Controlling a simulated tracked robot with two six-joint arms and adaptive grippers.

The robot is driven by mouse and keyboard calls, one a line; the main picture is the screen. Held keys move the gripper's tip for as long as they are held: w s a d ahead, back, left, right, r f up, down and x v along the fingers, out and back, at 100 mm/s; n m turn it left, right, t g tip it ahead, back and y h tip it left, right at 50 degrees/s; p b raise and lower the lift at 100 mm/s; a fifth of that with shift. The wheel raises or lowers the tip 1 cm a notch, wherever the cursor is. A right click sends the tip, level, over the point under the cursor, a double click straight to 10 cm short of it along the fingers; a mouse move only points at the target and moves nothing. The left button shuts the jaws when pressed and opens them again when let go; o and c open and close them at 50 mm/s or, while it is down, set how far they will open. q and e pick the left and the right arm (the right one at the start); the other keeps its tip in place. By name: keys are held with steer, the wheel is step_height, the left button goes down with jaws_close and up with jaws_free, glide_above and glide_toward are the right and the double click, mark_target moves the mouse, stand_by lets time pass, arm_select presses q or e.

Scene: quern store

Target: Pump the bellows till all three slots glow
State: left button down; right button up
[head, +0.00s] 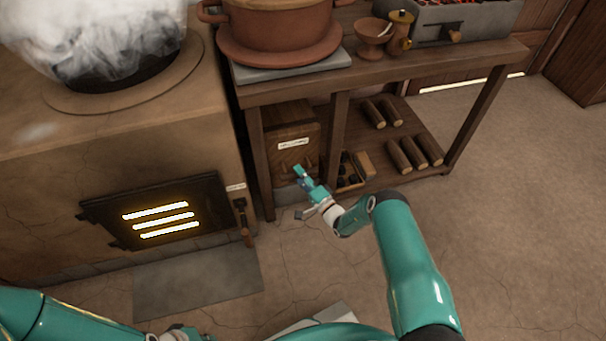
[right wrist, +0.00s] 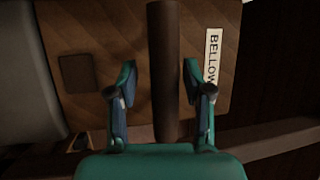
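The bellows (head: 285,123) is a wooden box with a white label, under the bench beside the stove; its label in the right wrist view (right wrist: 213,55) begins "BELLOW". A dark brown bar, its handle (right wrist: 163,70), stands between the fingers of my right gripper (right wrist: 160,85), with a gap on each side. That gripper also shows in the head view (head: 303,190), in front of the box. The dark fire door (head: 105,222) has three slots (head: 160,220), all glowing bright yellow-white. Only a piece of my left gripper (head: 195,335) shows at the bottom edge.
The stove (head: 60,190) carries a steaming pot (head: 100,60). The bench (head: 440,65) holds a brown pot (head: 280,30), small vessels and a grey coal tray (head: 470,20). Logs (head: 405,155) lie on its lower shelf. The floor at right is clear.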

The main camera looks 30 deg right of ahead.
steer(key=shift+r, duration=0.1)
steer(key=v, duration=1.2)
steer(key=shift+a, duration=0.1)
